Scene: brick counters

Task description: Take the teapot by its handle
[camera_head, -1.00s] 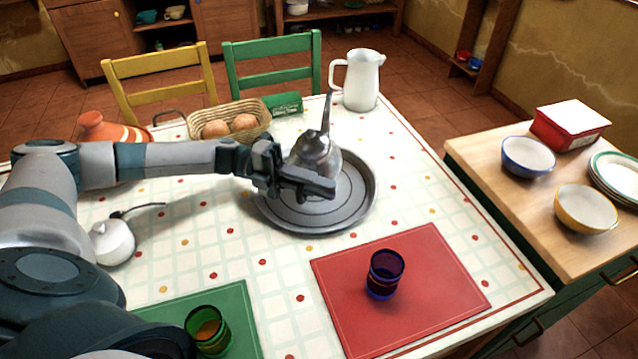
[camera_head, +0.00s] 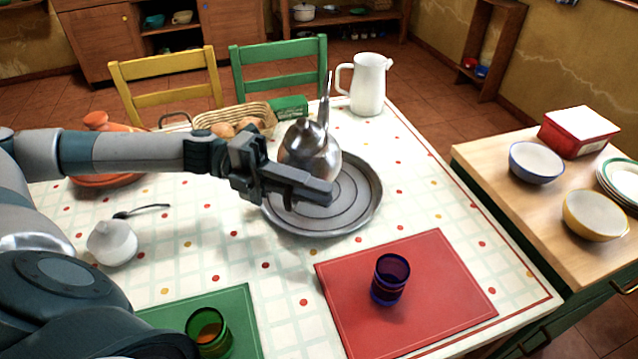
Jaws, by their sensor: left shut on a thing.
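The silver metal teapot (camera_head: 311,150) is above the left part of the round grey tray (camera_head: 352,217), with its thin spout pointing up and away. My left gripper (camera_head: 300,188) is in front of the teapot, on the near side, and is shut on it. The jaws hide the teapot's lower near part and its handle, so the exact grip is hidden. The teapot appears raised over the tray. My right gripper is not in view.
A white jug (camera_head: 367,84) and a bread basket (camera_head: 238,117) stand behind the tray. A white sugar bowl (camera_head: 112,242) with a spoon is at the left. A purple glass (camera_head: 389,278) stands on the red mat (camera_head: 440,290); a green glass (camera_head: 208,330) is at the front.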

